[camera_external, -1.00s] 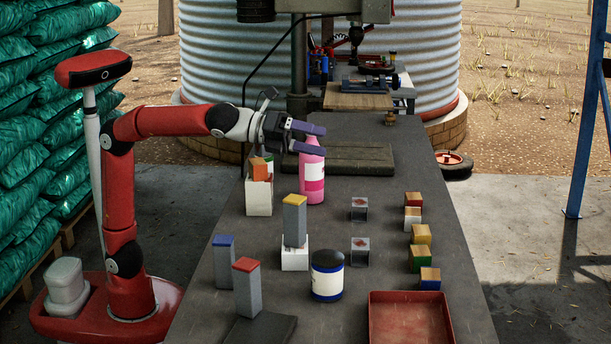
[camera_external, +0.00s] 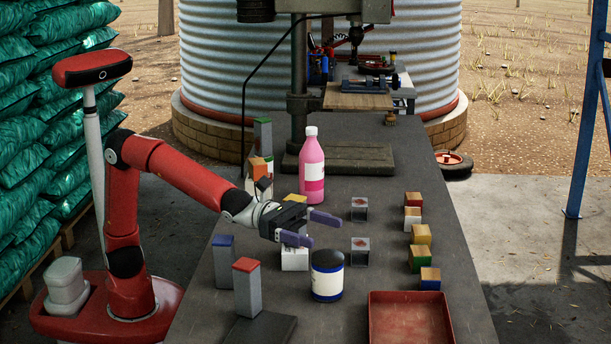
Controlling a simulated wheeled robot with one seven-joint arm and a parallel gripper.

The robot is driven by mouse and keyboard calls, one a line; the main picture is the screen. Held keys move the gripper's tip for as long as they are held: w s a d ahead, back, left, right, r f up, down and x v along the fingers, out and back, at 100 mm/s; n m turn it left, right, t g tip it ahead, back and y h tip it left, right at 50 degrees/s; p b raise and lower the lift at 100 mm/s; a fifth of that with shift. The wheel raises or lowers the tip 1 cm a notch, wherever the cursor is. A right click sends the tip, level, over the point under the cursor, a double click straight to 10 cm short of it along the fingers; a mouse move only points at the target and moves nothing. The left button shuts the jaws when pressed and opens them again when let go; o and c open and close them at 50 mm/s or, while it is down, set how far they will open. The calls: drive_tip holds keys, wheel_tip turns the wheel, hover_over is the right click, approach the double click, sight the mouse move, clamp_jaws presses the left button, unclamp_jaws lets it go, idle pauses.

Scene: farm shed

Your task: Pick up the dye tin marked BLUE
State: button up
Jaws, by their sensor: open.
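No mark reading BLUE is legible. A tall grey tin with a blue top (camera_external: 223,262) stands upright at the table's left edge. Similar tins have a red top (camera_external: 247,288), a yellow top (camera_external: 291,198) mostly hidden behind my arm, and a green top (camera_external: 263,137) at the back. A round white and blue jar with a dark lid (camera_external: 327,276) stands right of the red-topped tin. My gripper (camera_external: 326,233) is open and empty, its purple fingers pointing right. In the picture it is just above the jar and right of the blue-topped tin, apart from that tin.
A pink bottle (camera_external: 312,172) stands behind my gripper. A white box (camera_external: 294,259) is partly hidden below it. Two clear cubes (camera_external: 360,251) and several coloured-top blocks (camera_external: 420,235) stand to the right. A red tray (camera_external: 409,296) is at front right; a dark plate (camera_external: 266,328) at front left.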

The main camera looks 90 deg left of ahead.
sight(314, 250)
wheel_tip(314, 250, down, 6)
drive_tip(key=shift+r, duration=0.25)
drive_tip(key=shift+f+p+x, duration=0.25)
drive_tip(key=shift+p+x, duration=0.1)
drive_tip(key=shift+x, duration=0.9)
drive_tip(key=shift+f+p+x, duration=0.25)
drive_tip(key=shift+p+x, duration=0.05)
drive_tip(key=shift+x, duration=0.95)
drive_tip(key=shift+r, duration=0.1)
drive_tip(key=c, duration=1.3)
